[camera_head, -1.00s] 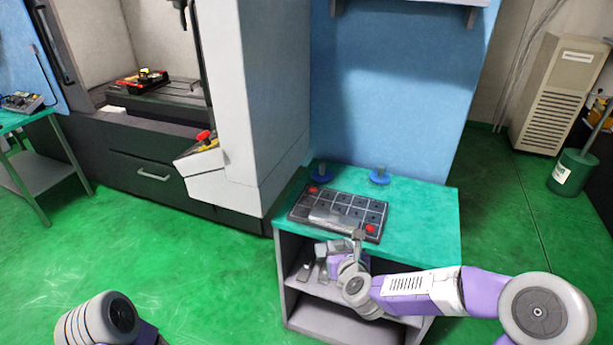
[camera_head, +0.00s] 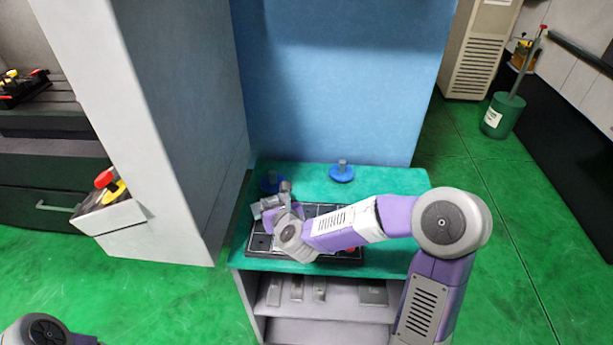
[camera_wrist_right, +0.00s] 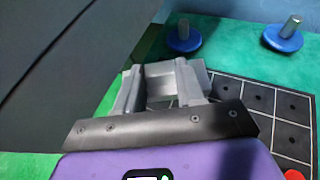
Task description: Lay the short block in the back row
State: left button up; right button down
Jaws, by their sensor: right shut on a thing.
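My right gripper (camera_head: 268,203) is over the left part of the dark gridded tray (camera_head: 262,243) on the teal cabinet top. It is shut on a grey metal block, which I take to be the short block (camera_wrist_right: 172,68), seen between the fingertips in the right wrist view. The fingers (camera_wrist_right: 165,85) hide part of the block, and its gap to the tray is hard to judge. My forearm and hand cover much of the tray in the head view. In the wrist view the tray's cells in view look empty. My left gripper is out of view.
Two blue discs with metal posts, a left one (camera_head: 270,183) and a right one (camera_head: 341,171), stand behind the tray. Several grey pieces (camera_head: 319,290) lie on the shelf below. The machine's pale side wall (camera_head: 170,120) rises close on the left.

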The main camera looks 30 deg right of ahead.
jog(key=d+f+m+g+h+b, duration=0.2)
jog(key=d+m+h+b, duration=0.4)
jog(key=d, duration=0.8)
jog(key=shift+w+f+b, duration=0.2)
jog(key=shift+f+b, duration=0.8)
jog(key=shift+f, duration=0.6)
jog(key=shift+w+f+b, duration=0.15)
jog(key=shift+f+b, duration=0.8)
jog(key=shift+f, duration=0.65)
jog(key=shift+f+n+b, duration=0.3)
jog(key=shift+f+b, duration=0.35)
jog(key=shift+b, duration=0.3)
jog(key=c, duration=0.6)
grip_release()
notch_tip(320, 180, up, 11)
jog(key=p, duration=0.7)
